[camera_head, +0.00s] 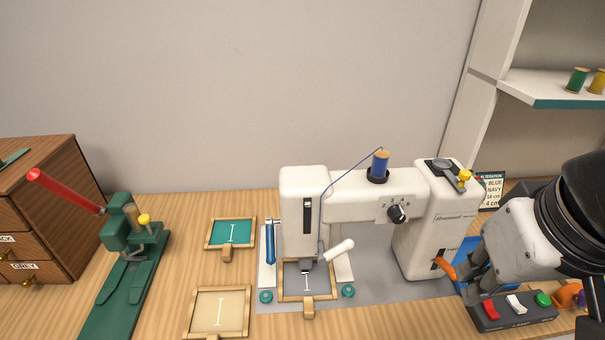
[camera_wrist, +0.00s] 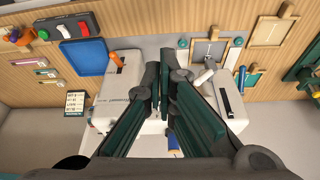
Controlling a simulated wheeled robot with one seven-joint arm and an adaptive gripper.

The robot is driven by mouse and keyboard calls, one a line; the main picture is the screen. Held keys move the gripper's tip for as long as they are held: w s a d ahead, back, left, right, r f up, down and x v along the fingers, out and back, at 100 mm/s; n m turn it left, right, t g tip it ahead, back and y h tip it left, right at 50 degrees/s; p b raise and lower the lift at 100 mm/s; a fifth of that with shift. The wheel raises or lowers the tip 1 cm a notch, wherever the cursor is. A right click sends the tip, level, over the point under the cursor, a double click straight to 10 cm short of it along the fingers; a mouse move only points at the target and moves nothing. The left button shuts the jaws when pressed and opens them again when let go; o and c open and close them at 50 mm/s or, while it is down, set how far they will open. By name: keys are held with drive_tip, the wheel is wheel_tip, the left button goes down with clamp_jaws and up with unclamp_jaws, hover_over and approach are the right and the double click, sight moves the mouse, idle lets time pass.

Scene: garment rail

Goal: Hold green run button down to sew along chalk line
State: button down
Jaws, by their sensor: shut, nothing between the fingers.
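The green run button (camera_head: 543,299) is the rightmost of three controls on a dark control box (camera_head: 517,316), beside a white switch (camera_head: 515,303) and a red one (camera_head: 491,309). The button also shows in the wrist view (camera_wrist: 43,34), at upper left. The white sewing machine (camera_head: 305,205) has a wooden hoop (camera_head: 326,297) with grey cloth and a white chalk line (camera_head: 307,282) beneath its head. My gripper (camera_head: 468,278) is shut and empty, above and left of the button, near the machine's orange lever (camera_head: 444,267). In the wrist view its fingertips (camera_wrist: 159,72) meet over the machine.
A blue tray (camera_wrist: 82,57) lies between machine and control box. Other hoops with teal (camera_head: 232,232) and cream cloth (camera_head: 219,310) lie left of the machine. A green press with a red handle (camera_head: 66,191) stands farther left. An orange-and-purple item (camera_head: 568,294) sits right of the button.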

wheel_tip(320, 180, up, 10)
drive_tip(key=p, duration=0.7)
drive_tip(key=shift+w, duration=0.1)
idle(1.3)
